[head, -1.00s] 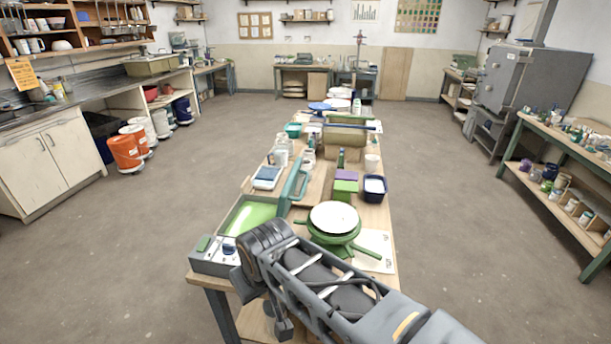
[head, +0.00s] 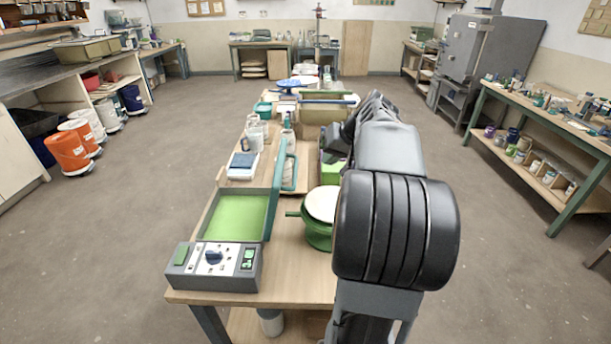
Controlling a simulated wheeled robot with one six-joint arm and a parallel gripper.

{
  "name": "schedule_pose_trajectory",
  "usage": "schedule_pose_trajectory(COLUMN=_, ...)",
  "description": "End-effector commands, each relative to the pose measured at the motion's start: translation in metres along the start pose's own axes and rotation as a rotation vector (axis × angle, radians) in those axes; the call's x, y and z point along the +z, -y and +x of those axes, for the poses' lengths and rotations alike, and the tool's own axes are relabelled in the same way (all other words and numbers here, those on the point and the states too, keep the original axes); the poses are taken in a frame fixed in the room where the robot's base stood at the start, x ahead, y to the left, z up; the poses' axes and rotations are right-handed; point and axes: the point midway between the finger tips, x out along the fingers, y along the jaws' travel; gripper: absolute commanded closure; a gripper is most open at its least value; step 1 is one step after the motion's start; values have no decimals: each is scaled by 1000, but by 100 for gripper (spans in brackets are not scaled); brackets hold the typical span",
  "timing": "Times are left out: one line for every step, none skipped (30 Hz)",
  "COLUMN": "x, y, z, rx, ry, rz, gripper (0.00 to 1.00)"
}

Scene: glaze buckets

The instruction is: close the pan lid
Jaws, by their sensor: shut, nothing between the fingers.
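The electric pan (head: 236,228) sits at the near left of the table, with a bright green inside and a grey control box (head: 214,267) with a dial at its front. Its teal lid (head: 272,200) stands open, roughly upright along the pan's right side, seen nearly edge-on. A teal handle bar (head: 289,165) shows on the lid's far right side. My gripper (head: 335,140) is small and dark at the far end of my arm, right of the lid and apart from it. It looks shut and empty; my arm links partly hide it.
A green pot with a pale top (head: 321,205) stands right of the lid, partly behind my arm. A green block (head: 330,172) is beyond it. A white scale (head: 243,165), jars and an olive bin (head: 325,108) stand farther back. The floor left of the table is clear.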

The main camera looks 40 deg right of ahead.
Motion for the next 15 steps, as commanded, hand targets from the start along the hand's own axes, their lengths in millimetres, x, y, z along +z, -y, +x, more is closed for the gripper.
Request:
schedule_pose_trajectory(x=-5, y=-12, z=-1, rx=-6, ry=-15, rz=14, gripper=100)
schedule_pose_trajectory(x=-7, y=-15, z=-1, rx=-10, ry=-20, rz=18, gripper=100)
schedule_pose_trajectory(x=-10, y=-19, z=0, rx=-13, ry=-26, rz=20, gripper=100)
schedule_pose_trajectory(x=-11, y=-21, z=1, rx=-15, ry=-30, rz=21, gripper=100)
schedule_pose_trajectory(x=-12, y=-22, z=3, rx=-16, ry=-32, rz=22, gripper=100)
schedule_pose_trajectory(x=-13, y=-22, z=8, rx=-18, ry=-34, rz=23, gripper=100)
schedule_pose_trajectory(x=-13, y=-22, z=12, rx=-19, ry=-33, rz=24, gripper=100)
schedule_pose_trajectory(x=-13, y=-22, z=16, rx=-19, ry=-32, rz=23, gripper=100)
schedule_pose_trajectory(x=-13, y=-22, z=23, rx=-18, ry=-31, rz=23, gripper=100)
schedule_pose_trajectory(x=-13, y=-21, z=29, rx=-18, ry=-31, rz=23, gripper=100)
schedule_pose_trajectory(x=-14, y=-21, z=35, rx=-18, ry=-31, rz=23, gripper=100)
schedule_pose_trajectory(x=-13, y=-21, z=43, rx=-18, ry=-30, rz=23, gripper=100)
schedule_pose_trajectory(x=-13, y=-21, z=48, rx=-17, ry=-30, rz=23, gripper=100)
schedule_pose_trajectory(x=-14, y=-21, z=54, rx=-18, ry=-30, rz=23, gripper=100)
schedule_pose_trajectory(x=-14, y=-20, z=62, rx=-18, ry=-30, rz=22, gripper=100)
